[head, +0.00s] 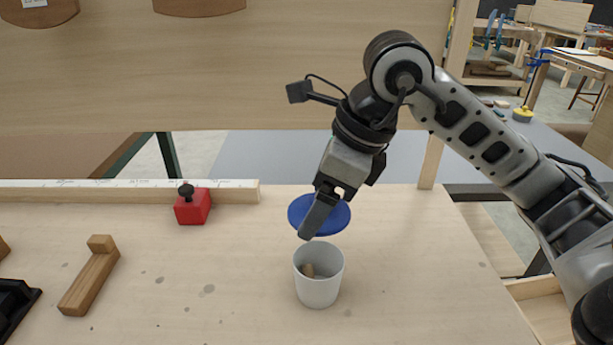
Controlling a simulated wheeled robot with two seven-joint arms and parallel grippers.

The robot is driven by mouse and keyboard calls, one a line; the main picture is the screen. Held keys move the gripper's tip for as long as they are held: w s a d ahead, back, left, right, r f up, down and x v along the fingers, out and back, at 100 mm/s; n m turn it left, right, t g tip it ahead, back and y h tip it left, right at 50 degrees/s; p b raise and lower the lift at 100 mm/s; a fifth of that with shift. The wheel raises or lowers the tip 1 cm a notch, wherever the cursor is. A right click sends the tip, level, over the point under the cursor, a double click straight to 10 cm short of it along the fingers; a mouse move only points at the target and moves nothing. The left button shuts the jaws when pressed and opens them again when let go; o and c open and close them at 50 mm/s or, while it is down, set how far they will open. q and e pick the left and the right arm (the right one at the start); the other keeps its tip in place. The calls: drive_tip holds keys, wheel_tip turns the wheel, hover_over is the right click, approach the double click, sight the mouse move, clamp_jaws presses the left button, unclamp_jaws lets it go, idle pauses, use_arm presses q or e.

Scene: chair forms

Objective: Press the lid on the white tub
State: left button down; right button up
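The white tub (319,289) stands upright and uncovered on the bench near the middle of the head view. A small brown piece (308,270) shows inside it. The round blue lid (333,221) appears just behind and above the tub's rim, apart from its opening. My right gripper (310,222) points down and to the left, and its finger crosses in front of the lid. Only one finger shows clearly, so I cannot tell whether it grips the lid or whether the lid is raised or resting. My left gripper is out of view.
A red block with a black knob (192,207) sits against a wooden rail with a scale (120,191) at the back. A wooden piece (90,276) and a black tray (14,303) lie at the left. The bench between them and the tub is clear.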

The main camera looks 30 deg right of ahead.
drive_tip(key=shift+s+f+b, duration=0.2)
drive_tip(key=shift+f+b, duration=0.45)
drive_tip(key=shift+f, duration=0.05)
use_arm(q)
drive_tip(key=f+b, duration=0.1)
drive_tip(key=b, duration=0.1)
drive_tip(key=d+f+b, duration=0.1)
drive_tip(key=b, duration=0.2)
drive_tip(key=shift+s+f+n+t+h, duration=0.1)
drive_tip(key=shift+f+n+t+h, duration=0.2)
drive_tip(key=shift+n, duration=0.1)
use_arm(e)
wheel_tip(320, 180, down, 6)
use_arm(q)
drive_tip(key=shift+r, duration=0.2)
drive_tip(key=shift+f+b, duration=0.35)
drive_tip(key=shift+b, duration=0.1)
use_arm(e)
drive_tip(key=shift+f, duration=0.2)
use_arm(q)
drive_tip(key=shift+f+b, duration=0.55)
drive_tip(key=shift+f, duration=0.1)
use_arm(e)
drive_tip(key=shift+f, duration=0.4)
idle(0.5)
